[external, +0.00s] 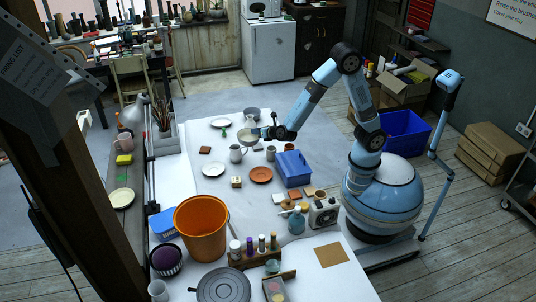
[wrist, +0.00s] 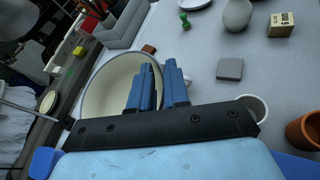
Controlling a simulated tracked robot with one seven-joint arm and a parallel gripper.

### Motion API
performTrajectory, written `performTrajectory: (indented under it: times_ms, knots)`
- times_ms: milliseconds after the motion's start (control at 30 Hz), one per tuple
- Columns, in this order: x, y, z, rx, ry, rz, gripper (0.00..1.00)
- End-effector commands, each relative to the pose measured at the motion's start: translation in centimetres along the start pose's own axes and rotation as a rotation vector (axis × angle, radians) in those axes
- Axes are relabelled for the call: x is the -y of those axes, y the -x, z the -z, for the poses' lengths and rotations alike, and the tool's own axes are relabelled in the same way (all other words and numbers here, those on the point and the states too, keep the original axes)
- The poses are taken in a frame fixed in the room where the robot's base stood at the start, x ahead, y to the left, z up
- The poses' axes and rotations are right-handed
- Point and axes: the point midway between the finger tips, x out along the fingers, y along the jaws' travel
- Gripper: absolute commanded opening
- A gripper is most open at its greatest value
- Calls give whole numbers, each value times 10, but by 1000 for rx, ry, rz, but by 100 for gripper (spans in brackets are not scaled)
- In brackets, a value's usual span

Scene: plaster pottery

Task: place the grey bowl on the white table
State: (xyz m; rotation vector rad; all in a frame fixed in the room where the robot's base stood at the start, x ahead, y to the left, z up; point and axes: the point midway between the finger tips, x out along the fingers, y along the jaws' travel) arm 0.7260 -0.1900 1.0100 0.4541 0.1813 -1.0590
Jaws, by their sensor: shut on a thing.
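My gripper (external: 262,133) is shut on the rim of the grey bowl (external: 246,138), near the far end of the white table (external: 209,171). In the wrist view the bowl (wrist: 108,82) shows a pale, cream-grey inside, with one finger of my gripper (wrist: 160,92) inside the wall and the other outside. The bowl appears held above the table; the gap beneath it is hard to judge. The table top also shows in the wrist view (wrist: 212,42).
A blue crate (external: 293,169) and a terracotta plate (external: 261,174) are nearer. Bare table lies left of the jug.

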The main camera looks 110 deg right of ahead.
Motion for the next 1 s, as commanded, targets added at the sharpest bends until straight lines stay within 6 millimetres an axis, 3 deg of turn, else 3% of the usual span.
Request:
performTrajectory:
  times_ms: [33, 200, 500, 800, 1000]
  knots:
    - [-15, 13, 9, -6, 9, -25, 0]
    - [-52, 54, 36, -24, 32, -88, 0]
    - [-104, 136, 84, -59, 76, -198, 0]
    - [-138, 227, 131, -97, 122, -305, 0]
    - [-150, 292, 161, -124, 155, -376, 0]
